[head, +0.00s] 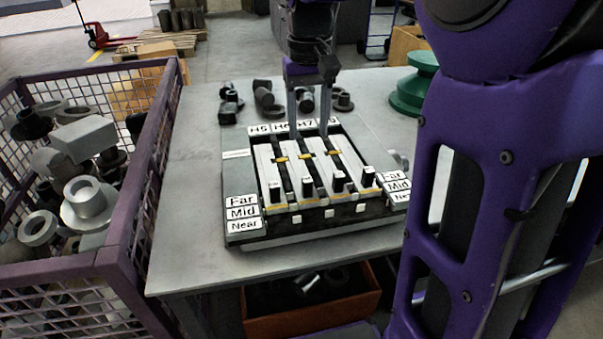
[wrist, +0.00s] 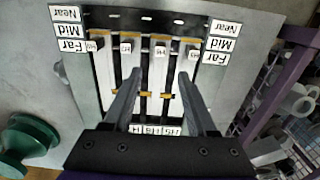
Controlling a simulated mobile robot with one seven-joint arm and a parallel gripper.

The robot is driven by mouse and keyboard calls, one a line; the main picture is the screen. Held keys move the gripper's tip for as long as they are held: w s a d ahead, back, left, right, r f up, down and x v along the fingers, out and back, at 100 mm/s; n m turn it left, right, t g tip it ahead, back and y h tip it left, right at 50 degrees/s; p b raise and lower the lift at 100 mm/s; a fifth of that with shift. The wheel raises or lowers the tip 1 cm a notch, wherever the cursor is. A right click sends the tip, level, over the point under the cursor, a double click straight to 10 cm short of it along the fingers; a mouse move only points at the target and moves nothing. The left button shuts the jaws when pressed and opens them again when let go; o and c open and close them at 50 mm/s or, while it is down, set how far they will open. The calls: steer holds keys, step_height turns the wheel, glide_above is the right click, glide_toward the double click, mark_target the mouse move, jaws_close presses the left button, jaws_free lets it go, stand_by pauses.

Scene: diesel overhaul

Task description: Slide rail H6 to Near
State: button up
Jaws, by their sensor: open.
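A slide panel (head: 236,174) on the grey table has side-by-side rails under header labels H5 to H7, with a last label partly hidden. Rail H6's dark knob (head: 308,187) is second from the left in the head view, roughly level with the Far labels. In the wrist view, which is upside down, the H6 knob (wrist: 160,50) is second from the right. The other knobs stand in about the same row. My gripper (head: 309,132) is open and empty over the panel's far half. In the wrist view its fingertips (wrist: 158,76) are apart, in line with the H6 knob but short of it.
A purple mesh crate (head: 120,235) of metal parts stands left of the table. Several dark parts (head: 264,98) lie behind the panel, and a green spool (head: 415,85) stands at the back right. The table's left side is clear.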

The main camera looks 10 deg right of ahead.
mark_target(307, 179)
step_height(307, 179, down, 14)
steer(key=shift+f+b, duration=0.25)
steer(key=shift+b, duration=0.65)
jaws_close()
stand_by(0.8)
